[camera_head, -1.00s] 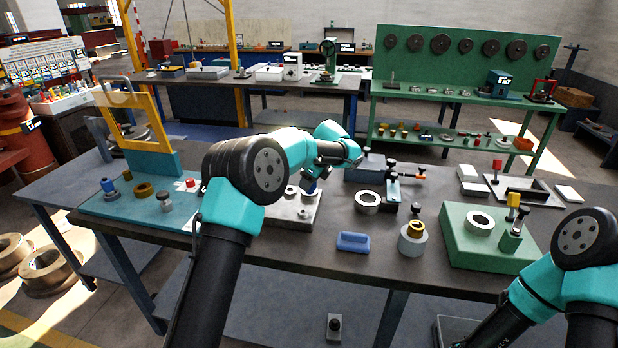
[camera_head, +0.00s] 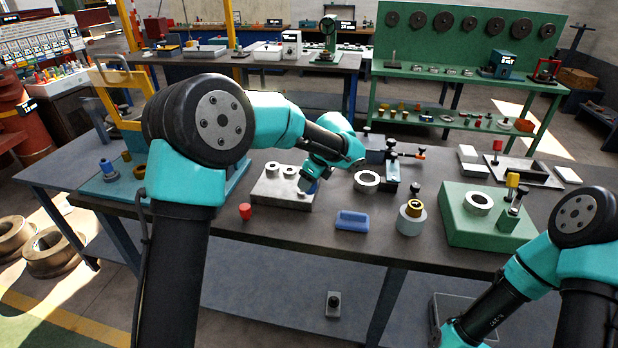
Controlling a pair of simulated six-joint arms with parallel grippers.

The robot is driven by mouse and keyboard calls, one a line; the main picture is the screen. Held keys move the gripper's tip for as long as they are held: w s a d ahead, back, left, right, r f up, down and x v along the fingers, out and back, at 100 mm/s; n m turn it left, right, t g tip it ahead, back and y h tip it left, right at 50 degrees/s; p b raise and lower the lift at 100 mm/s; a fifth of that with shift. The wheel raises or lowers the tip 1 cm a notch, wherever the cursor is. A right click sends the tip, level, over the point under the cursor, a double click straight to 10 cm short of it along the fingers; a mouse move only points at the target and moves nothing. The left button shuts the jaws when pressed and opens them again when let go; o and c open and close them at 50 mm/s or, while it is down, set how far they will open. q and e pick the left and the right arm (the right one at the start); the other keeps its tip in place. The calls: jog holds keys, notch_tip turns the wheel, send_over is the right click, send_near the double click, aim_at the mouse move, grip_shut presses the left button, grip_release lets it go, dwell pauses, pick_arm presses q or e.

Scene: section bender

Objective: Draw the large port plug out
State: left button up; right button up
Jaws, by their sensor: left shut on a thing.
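A light grey metal block (camera_head: 270,203) lies on the dark bench in the middle of the view. Two pale round ports or rings show on its top. My left gripper (camera_head: 308,188) reaches down over the block's right side, tilted, and is shut on a small blue piece, apparently the large port plug (camera_head: 310,187). The fingers hide most of it. I cannot tell whether its lower end is still seated in the block. My right arm enters at the lower right, and its gripper is out of frame.
A green block (camera_head: 470,230) lies farther right. My left arm covers the bench's left part.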

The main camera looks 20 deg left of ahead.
dwell(0.4)
pick_arm(q)
jog(key=shift+r, duration=0.75)
